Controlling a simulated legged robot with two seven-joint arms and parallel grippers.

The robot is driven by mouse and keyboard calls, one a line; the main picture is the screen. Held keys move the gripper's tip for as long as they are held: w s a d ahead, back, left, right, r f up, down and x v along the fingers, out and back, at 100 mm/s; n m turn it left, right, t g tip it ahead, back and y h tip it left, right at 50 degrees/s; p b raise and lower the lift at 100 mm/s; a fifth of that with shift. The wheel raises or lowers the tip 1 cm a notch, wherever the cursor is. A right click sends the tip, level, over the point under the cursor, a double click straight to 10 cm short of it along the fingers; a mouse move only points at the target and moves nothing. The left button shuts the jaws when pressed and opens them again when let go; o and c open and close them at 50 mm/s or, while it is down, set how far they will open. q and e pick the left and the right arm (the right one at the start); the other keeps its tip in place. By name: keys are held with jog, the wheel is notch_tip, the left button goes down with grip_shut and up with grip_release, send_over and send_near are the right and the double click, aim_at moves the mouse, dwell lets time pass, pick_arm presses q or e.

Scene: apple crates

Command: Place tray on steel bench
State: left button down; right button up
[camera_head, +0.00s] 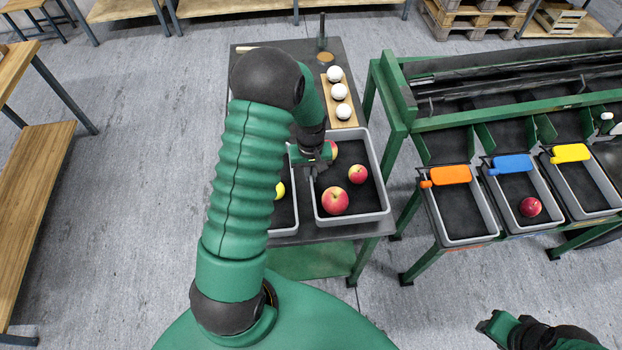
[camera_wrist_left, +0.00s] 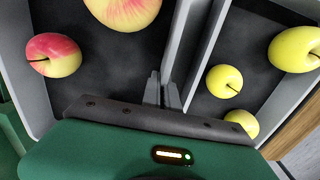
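A grey tray (camera_head: 384,186) with a black floor holds several red-yellow apples, including a large one (camera_head: 335,200). It stands on a dark-topped bench (camera_head: 262,62). A second grey tray (camera_head: 285,231), with yellow apples, stands to its left, partly hidden by my left arm. My left gripper (camera_head: 314,168) is at the red-apple tray's left wall. In the left wrist view its fingers (camera_wrist_left: 163,94) are close together, one on each side of that wall (camera_wrist_left: 178,45). My right gripper (camera_head: 493,326) is low at the right, clear of the trays; its fingers are unclear.
A green sorting rack (camera_head: 398,95) at the right carries three grey trays under orange, blue and yellow handles; one holds a red apple (camera_head: 530,207). White balls (camera_head: 339,91) sit on a wooden board behind the trays. A wooden table (camera_head: 35,200) stands left, with open floor between.

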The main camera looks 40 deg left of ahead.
pick_arm(q)
jog(key=shift+a+f, duration=0.1)
jog(key=shift+f, duration=1.6)
jog(key=c, duration=1.6)
grip_release()
jog(key=shift+s, duration=0.1)
jog(key=shift+c, duration=0.2)
